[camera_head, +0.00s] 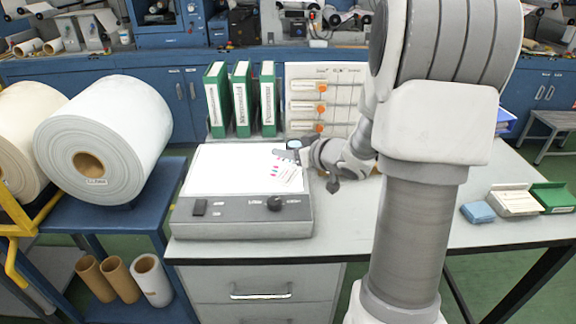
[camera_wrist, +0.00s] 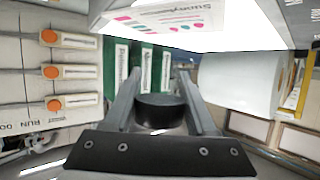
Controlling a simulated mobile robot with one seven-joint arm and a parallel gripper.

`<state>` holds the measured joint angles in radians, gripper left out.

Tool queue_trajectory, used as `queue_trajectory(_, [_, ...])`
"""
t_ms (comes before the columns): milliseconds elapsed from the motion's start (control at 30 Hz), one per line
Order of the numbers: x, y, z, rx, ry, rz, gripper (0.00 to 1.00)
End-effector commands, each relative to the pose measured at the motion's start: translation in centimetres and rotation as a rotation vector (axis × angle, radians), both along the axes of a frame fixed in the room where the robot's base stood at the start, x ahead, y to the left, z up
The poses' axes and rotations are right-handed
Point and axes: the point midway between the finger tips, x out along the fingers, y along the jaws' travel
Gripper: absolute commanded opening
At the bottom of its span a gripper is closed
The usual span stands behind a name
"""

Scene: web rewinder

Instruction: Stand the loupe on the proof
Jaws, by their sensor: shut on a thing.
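My gripper (camera_head: 285,153) is over the back right part of the lit viewing box (camera_head: 222,172). In the wrist view my gripper (camera_wrist: 160,82) is shut on the loupe (camera_wrist: 162,112), a short dark cylinder between the two fingers. In the head view the loupe (camera_head: 293,144) is a small grey-blue shape at the fingertips, partly hidden. The proof (camera_head: 284,173), a white sheet with coloured marks, lies on the right of the lit surface. It also shows at the top of the wrist view (camera_wrist: 160,17), apart from the loupe. The exact height of the loupe is unclear.
Several green binders (camera_head: 241,98) and a board with orange knobs (camera_head: 318,100) stand behind the box. A large paper roll (camera_head: 105,130) is on a blue cart at left. A blue pad (camera_head: 478,212) and open case (camera_head: 515,203) lie at right. My arm hides the table's middle.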

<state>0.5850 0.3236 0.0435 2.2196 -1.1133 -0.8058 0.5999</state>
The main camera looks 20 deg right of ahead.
Motion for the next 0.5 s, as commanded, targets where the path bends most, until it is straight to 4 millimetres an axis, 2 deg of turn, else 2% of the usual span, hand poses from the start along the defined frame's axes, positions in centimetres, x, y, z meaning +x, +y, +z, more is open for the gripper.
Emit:
queue_trajectory(300, [0.0, 0.0, -4.1, 0.000, 0.001, 0.001, 0.01])
queue_trajectory(500, [0.0, 0.0, -3.9, -0.001, -0.001, 0.000, 0.01])
